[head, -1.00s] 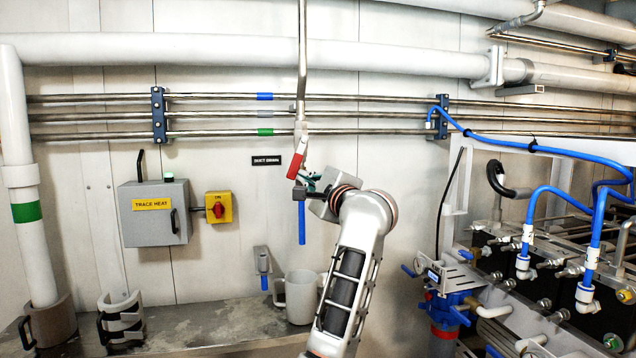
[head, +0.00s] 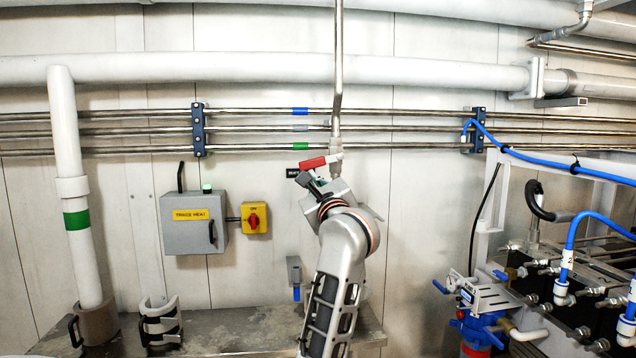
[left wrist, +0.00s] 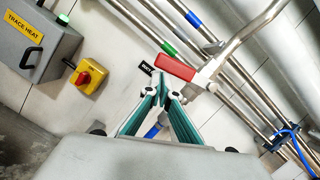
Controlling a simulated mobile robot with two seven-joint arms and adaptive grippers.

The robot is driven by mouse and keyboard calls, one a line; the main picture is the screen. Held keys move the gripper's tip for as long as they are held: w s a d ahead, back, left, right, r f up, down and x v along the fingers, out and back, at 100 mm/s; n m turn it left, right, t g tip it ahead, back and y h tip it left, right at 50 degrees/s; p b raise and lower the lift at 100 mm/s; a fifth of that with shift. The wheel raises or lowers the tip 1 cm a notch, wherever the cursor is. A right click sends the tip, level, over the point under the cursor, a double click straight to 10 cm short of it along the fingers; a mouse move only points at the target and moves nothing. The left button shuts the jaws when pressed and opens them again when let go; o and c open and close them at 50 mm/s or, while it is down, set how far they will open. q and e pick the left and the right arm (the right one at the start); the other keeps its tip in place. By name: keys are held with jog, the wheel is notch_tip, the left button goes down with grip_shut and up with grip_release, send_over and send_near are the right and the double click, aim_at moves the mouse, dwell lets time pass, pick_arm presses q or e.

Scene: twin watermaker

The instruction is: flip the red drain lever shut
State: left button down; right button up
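The red drain lever (head: 313,163) points left from the valve on the vertical metal pipe (head: 337,80), nearly level with a slight droop at its free end. It also shows in the left wrist view (left wrist: 174,67), just beyond my fingertips. My left gripper (head: 311,179) is just below the lever's free end. In the left wrist view its green fingers (left wrist: 160,84) converge and look shut, with nothing seen between them. I cannot tell whether they touch the lever. My right gripper is not in view.
A grey trace heat box (head: 193,222) and a yellow switch with a red knob (head: 254,217) are on the wall to the left. Horizontal metal pipes (head: 400,130) run behind the valve. Blue hoses (head: 540,160) and machinery stand at right.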

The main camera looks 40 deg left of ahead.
pick_arm(q)
jog(key=shift+s+a+r, duration=0.2)
jog(key=shift+s+r, duration=0.05)
jog(key=shift+r, duration=0.25)
jog(key=shift+s+a+r, duration=0.15)
jog(key=shift+s+r, duration=0.05)
jog(key=shift+r, duration=0.35)
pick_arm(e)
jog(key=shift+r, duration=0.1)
pick_arm(q)
jog(key=shift+s+r, duration=0.1)
jog(key=shift+r, duration=0.05)
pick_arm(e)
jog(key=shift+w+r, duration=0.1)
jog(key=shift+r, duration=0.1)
